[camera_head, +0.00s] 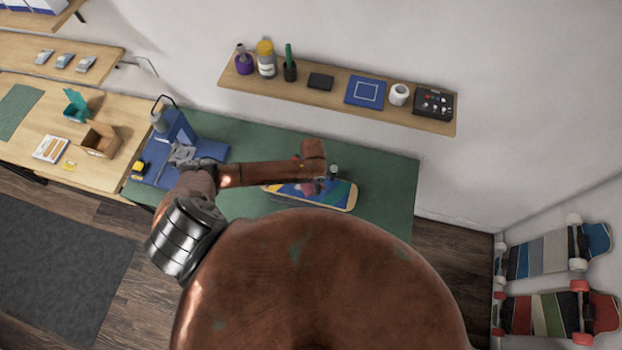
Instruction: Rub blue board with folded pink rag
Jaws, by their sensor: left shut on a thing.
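The blue board (342,196) is a skateboard deck with blue, yellow and green graphics, lying on the green-topped bench. My left arm reaches across from the left and bends down over the deck. My left gripper (319,184) is at the middle of the deck, shut on the pink rag (306,189). Only a small pink patch of the rag shows beside the gripper. I cannot tell how it is folded or whether it touches the deck. The arm hides part of the deck's far side. My right gripper is not in view.
The green bench top (389,190) is clear to the right of the deck. A wall shelf (330,99) with bottles and small items runs behind. Skateboards (548,314) hang at right.

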